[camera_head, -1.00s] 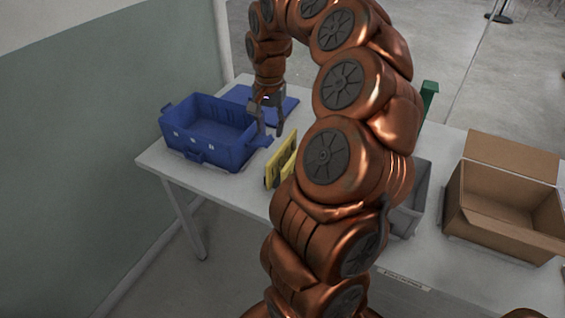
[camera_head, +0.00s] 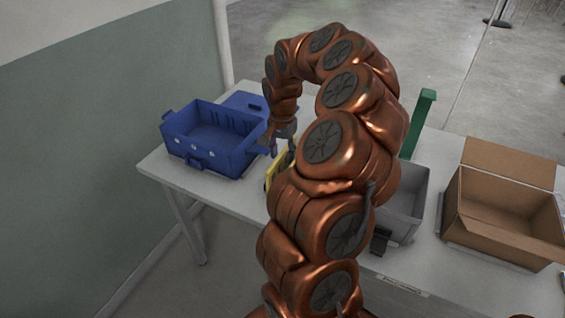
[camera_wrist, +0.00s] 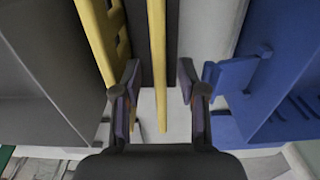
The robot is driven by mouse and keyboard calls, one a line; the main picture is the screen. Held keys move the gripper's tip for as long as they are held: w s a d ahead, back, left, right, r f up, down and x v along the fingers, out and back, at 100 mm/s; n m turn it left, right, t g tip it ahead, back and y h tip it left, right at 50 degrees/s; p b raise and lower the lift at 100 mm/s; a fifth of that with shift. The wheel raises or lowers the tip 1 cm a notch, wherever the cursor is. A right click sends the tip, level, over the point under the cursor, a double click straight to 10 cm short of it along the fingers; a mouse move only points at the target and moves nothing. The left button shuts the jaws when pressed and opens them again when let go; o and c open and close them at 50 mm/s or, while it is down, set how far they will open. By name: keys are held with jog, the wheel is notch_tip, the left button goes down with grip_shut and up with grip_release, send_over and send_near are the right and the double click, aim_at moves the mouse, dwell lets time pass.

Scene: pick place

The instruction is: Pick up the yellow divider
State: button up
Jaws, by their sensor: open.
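The yellow divider (camera_head: 271,175) stands on the table right of the blue crate, mostly hidden behind my arm in the head view. In the wrist view a thin yellow upright strip (camera_wrist: 158,60) runs between my fingers. A second yellow strip with slots (camera_wrist: 101,40) lies to its left, outside the left finger. I cannot tell if both belong to one piece. My gripper (camera_head: 281,148) is open and points down over the divider. In the wrist view its fingers (camera_wrist: 159,84) are apart on either side of the thin strip, with gaps visible.
The blue crate (camera_head: 190,150) stands close on the left of my gripper. A flat blue piece (camera_head: 243,101) lies behind it. A grey bin (camera_head: 409,205), a green upright part (camera_head: 417,125) and an open cardboard box (camera_head: 500,212) stand to the right on the white table (camera_head: 160,172).

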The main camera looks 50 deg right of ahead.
jog(key=shift+f, duration=0.1)
grip_shut()
dwell(0.3)
dwell(0.4)
